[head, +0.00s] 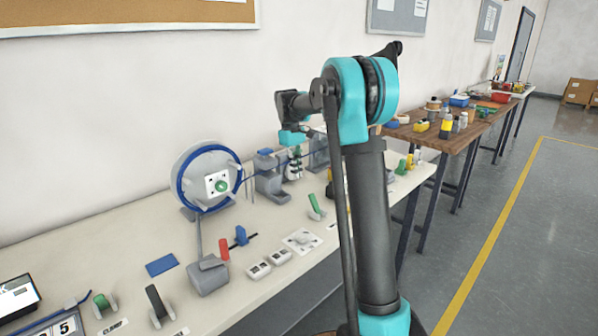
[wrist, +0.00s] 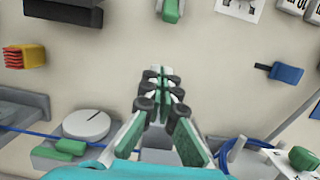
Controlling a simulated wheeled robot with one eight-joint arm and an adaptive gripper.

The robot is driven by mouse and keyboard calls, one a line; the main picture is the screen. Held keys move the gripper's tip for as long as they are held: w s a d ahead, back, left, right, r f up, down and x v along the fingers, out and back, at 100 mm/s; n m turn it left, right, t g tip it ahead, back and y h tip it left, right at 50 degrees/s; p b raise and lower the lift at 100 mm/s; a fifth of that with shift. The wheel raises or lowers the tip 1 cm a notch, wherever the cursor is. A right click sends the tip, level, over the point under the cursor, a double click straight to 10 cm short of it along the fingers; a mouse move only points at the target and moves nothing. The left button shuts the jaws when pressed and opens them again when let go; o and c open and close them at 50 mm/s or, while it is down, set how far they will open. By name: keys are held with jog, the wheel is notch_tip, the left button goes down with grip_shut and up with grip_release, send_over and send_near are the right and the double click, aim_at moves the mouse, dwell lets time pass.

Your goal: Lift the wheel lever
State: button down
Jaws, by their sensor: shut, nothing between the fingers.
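My gripper (head: 295,166) hangs over the back of the long pale bench, right of the spool, with its fingers pointing down. In the wrist view its fingers (wrist: 161,82) are together and hold nothing. A lever with a green handle (head: 315,205) stands on the bench in front of and to the right of the gripper. A green handle also shows at the wrist view's top edge (wrist: 171,9), apart from the fingertips and partly cut off. I cannot tell for certain that this is the wheel lever. Other levers are a green one (head: 102,301) and a black one (head: 157,303) at front left.
The blue-rimmed spool (head: 182,180) stands left of the gripper. A grey clamp block (head: 270,183) is close beside it. A red-handled lever (head: 224,249), a blue clip (head: 241,236) and white switches (head: 259,269) are nearer the front. Bare bench lies between them.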

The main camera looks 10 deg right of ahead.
aim_at(315, 205)
jog(key=f, duration=0.4)
jog(key=s+f, duration=0.1)
jog(key=f, duration=0.1)
jog(key=shift+d+f, duration=0.4)
jog(key=shift+s+d+r, duration=0.25)
jog(key=shift+s+d, duration=0.05)
jog(key=shift+s, duration=0.15)
jog(key=shift+s+d+r, duration=0.2)
jog(key=shift+s+d, duration=0.1)
jog(key=shift+s, duration=0.15)
jog(key=shift+s+d+r, duration=0.4)
jog(key=shift+s, duration=0.2)
